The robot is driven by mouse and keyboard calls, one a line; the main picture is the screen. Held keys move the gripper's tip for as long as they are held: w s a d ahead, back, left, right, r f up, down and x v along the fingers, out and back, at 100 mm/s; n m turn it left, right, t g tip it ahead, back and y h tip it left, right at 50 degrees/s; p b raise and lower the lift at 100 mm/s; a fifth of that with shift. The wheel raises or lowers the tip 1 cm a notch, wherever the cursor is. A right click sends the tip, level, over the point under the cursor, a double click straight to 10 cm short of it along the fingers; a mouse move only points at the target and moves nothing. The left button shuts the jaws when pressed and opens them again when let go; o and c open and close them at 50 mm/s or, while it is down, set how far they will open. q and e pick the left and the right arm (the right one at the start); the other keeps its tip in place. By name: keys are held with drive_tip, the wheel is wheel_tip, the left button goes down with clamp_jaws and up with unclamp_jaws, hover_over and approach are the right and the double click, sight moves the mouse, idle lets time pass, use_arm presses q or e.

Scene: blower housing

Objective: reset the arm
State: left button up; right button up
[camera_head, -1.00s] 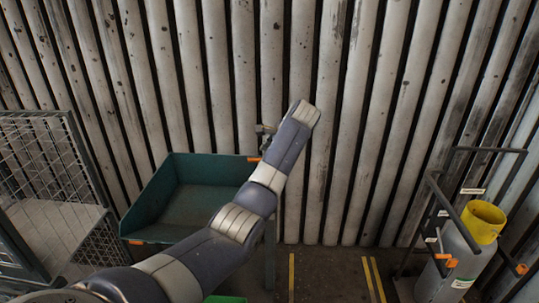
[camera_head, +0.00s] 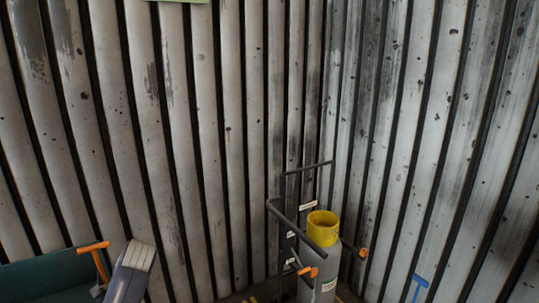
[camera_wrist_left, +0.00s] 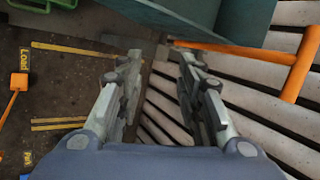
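Part of my left arm shows at the lower left of the head view, beside the orange handle (camera_head: 93,247) of a teal bin (camera_head: 40,282). Its gripper does not show there. In the left wrist view my left gripper (camera_wrist_left: 160,62) is open, with its two fingers apart and nothing held between them. The orange bar (camera_wrist_left: 240,50) and teal bin (camera_wrist_left: 240,20) show beyond the fingertips, at the top right. I cannot tell how far the fingers are from them. My right gripper is in neither view.
A dark rack holds a grey cylinder with a yellow top (camera_head: 323,228) at the lower middle right. A blue tool (camera_head: 419,285) stands at the lower right. A ribbed wall (camera_head: 230,120) fills the background. Floor with yellow lines (camera_wrist_left: 60,123) shows left in the wrist view.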

use_arm(q)
drive_tip(key=s+d+f+n+h, duration=0.1)
drive_tip(key=s+d+f, duration=0.4)
drive_tip(key=s, duration=0.3)
drive_tip(key=s+d+f+n+h, duration=0.2)
drive_tip(key=s+d+f, duration=0.35)
drive_tip(key=s, duration=0.25)
drive_tip(key=s+d+n+h, duration=0.1)
drive_tip(key=s+d, duration=0.2)
drive_tip(key=s, duration=0.4)
drive_tip(key=s+d+r+n+h, duration=0.1)
drive_tip(key=s+d+n, duration=0.15)
drive_tip(key=s, duration=0.35)
drive_tip(key=s+d+h, duration=0.1)
drive_tip(key=s+d, duration=0.2)
drive_tip(key=s, duration=0.4)
wheel_tip(320, 180, down, 29)
drive_tip(key=s+g+b, duration=0.1)
drive_tip(key=s, duration=0.1)
drive_tip(key=s+a+f+g+b, duration=0.1)
drive_tip(key=s+a+f, duration=0.1)
drive_tip(key=s+f, duration=1.3)
drive_tip(key=shift+s+a+f+g, duration=0.25)
drive_tip(key=shift+s+g, duration=0.05)
drive_tip(key=shift+s, duration=0.45)
